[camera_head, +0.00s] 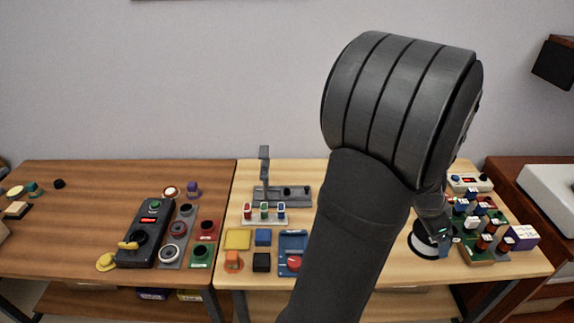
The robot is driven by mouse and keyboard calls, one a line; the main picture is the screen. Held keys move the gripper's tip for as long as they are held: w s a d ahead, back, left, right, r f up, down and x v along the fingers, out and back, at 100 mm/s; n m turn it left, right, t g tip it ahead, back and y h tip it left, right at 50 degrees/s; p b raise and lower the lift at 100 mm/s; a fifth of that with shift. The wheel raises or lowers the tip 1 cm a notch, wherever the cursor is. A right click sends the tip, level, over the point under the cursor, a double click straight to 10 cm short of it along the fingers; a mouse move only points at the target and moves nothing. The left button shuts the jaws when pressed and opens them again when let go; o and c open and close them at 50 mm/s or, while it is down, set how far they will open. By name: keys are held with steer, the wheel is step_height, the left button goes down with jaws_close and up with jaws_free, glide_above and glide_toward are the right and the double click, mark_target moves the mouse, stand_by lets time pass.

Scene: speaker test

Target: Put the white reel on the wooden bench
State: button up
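A round white-rimmed piece with a dark centre, which looks like the white reel (425,252), is at my gripper (440,232), over the right part of the light wooden bench (395,262). My gripper points down there. Its fingers are small and partly hidden, so I cannot tell if they are closed on the reel or only beside it. I also cannot tell whether the reel touches the bench. Another white ring (169,254) lies on a grey strip on the darker wooden bench (75,215) at the left. My arm hides the middle of the light bench.
A dark box with knobs (150,232) stands on the left bench. A blue tray (293,240), yellow block (237,239) and grey stand (266,175) are left of my arm. A green board with several pieces (478,252) and a purple-white box (523,237) crowd the right end.

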steer(key=r, duration=0.8)
steer(key=shift+w+a+r, duration=0.25)
steer(key=shift+w+r, duration=0.15)
steer(key=w+a+n+t+y, duration=0.15)
steer(key=w+a+n, duration=0.55)
steer(key=w+a, duration=0.95)
steer(key=w+a+n+t+y, duration=0.1)
steer(key=w+a+n, duration=0.35)
steer(key=a, duration=1.15)
steer(key=w+a+n+t+y, duration=0.1)
steer(key=w+a+n, duration=0.4)
steer(key=a, duration=1)
steer(key=n+y, duration=0.4)
steer(key=n, duration=0.5)
glide_above(91, 243)
steer(key=s+d, duration=0.1)
steer(key=d, duration=0.1)
steer(key=shift+g, duration=0.35)
step_height(91, 243, down, 18)
steer(key=shift+s+r, duration=0.1)
steer(key=shift+s+a+f, duration=0.1)
steer(key=shift+a+f, duration=0.2)
steer(key=shift+a, duration=0.1)
steer(key=shift+f, duration=1.85)
